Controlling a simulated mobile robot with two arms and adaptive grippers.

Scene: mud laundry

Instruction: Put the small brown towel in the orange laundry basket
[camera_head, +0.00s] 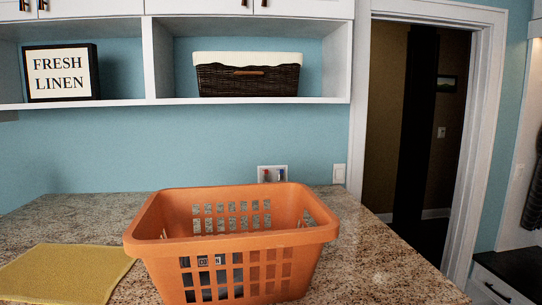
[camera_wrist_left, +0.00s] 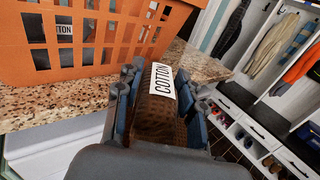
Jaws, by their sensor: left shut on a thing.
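The orange laundry basket (camera_head: 232,235) stands upright on the granite counter in the head view. Its slotted side fills the upper left of the left wrist view (camera_wrist_left: 110,40). The small brown towel (camera_wrist_left: 152,118), rolled up with a white COTTON label, is in my left gripper (camera_wrist_left: 158,95), whose fingers are shut on both its sides. In the wrist view, the towel is outside the basket, near the counter's edge. My left gripper does not show in the head view. My right gripper is in neither view.
A label (camera_head: 210,261) shows through the basket's slots. A flat mustard-yellow cloth (camera_head: 65,273) lies left of the basket on the granite counter (camera_head: 375,270). A shelf above holds a dark wicker basket (camera_head: 247,81). Cubbies (camera_wrist_left: 270,70) with hanging clothes stand right in the wrist view.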

